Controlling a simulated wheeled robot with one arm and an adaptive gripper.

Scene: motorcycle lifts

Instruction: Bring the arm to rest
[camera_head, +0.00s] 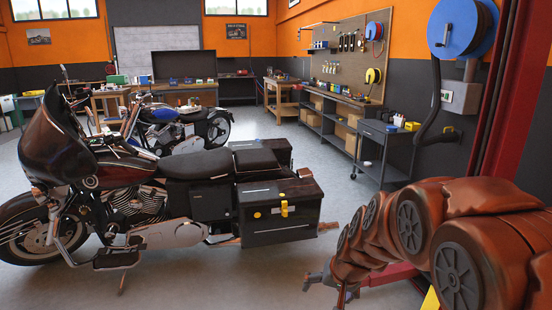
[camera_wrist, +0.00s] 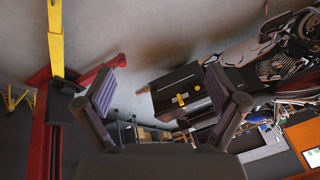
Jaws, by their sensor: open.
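My arm (camera_head: 415,235), brown with grey round joint caps, reaches in from the right of the head view. My gripper (camera_wrist: 165,78) shows in the wrist view with its two fingers spread wide apart. Nothing is between the fingers; beyond them is grey floor and a motorcycle's black side case.
A dark touring motorcycle (camera_head: 130,195) with a black side case (camera_head: 280,212) stands left of my arm. A blue motorcycle (camera_head: 185,130) stands behind. A red lift post (camera_head: 505,95) is close at right. A grey cart (camera_head: 385,150) stands by the wall. Floor (camera_head: 330,180) between is clear.

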